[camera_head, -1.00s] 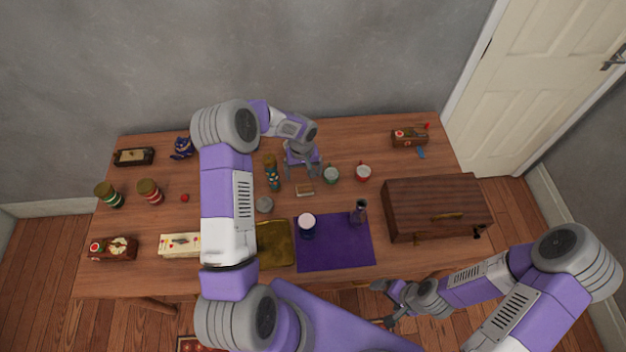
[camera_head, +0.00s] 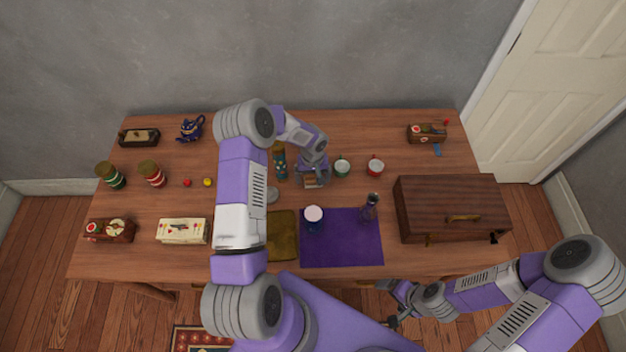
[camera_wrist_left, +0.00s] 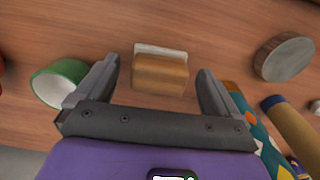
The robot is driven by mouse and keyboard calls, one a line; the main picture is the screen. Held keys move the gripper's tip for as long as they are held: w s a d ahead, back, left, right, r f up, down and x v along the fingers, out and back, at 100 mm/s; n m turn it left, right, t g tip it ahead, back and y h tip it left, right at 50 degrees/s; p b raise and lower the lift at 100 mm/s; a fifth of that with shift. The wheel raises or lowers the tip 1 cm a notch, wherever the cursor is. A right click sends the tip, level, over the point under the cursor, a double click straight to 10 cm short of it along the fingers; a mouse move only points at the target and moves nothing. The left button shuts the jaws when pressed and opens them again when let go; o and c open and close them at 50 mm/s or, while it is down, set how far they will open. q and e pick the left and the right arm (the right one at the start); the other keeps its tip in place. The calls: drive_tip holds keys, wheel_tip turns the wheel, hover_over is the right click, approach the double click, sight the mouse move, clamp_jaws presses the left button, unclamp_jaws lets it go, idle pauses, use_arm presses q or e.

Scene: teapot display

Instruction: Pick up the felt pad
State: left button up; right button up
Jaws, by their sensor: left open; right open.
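The felt pad appears to be the small tan-brown block with a pale layer along one edge (camera_wrist_left: 160,72). It lies on the wooden table, partly hidden by my left gripper in the head view (camera_head: 310,183). My left gripper (camera_head: 313,178) is over the pad, pointing down. In the left wrist view the open fingers (camera_wrist_left: 158,80) stand on either side of the pad, with a visible gap on both sides. My right gripper (camera_head: 392,304) is open and empty, in front of the table's front edge.
A green cup (camera_head: 342,168) and red cup (camera_head: 376,167) stand right of the pad. A patterned tube (camera_head: 280,164) and grey disc (camera_head: 272,195) are left of it. A purple mat (camera_head: 342,250) with a jar (camera_head: 313,219) and bottle (camera_head: 370,208) lies in front.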

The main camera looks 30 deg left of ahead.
sight(313, 176)
use_arm(q)
drive_tip(key=shift+f, duration=0.6)
drive_tip(key=shift+w, duration=0.1)
drive_tip(key=c, duration=1.1)
wheel_tip(313, 176, up, 10)
drive_tip(key=shift+r+p, duration=0.1)
drive_tip(key=shift+p, duration=0.25)
drive_tip(key=shift+c, duration=0.2)
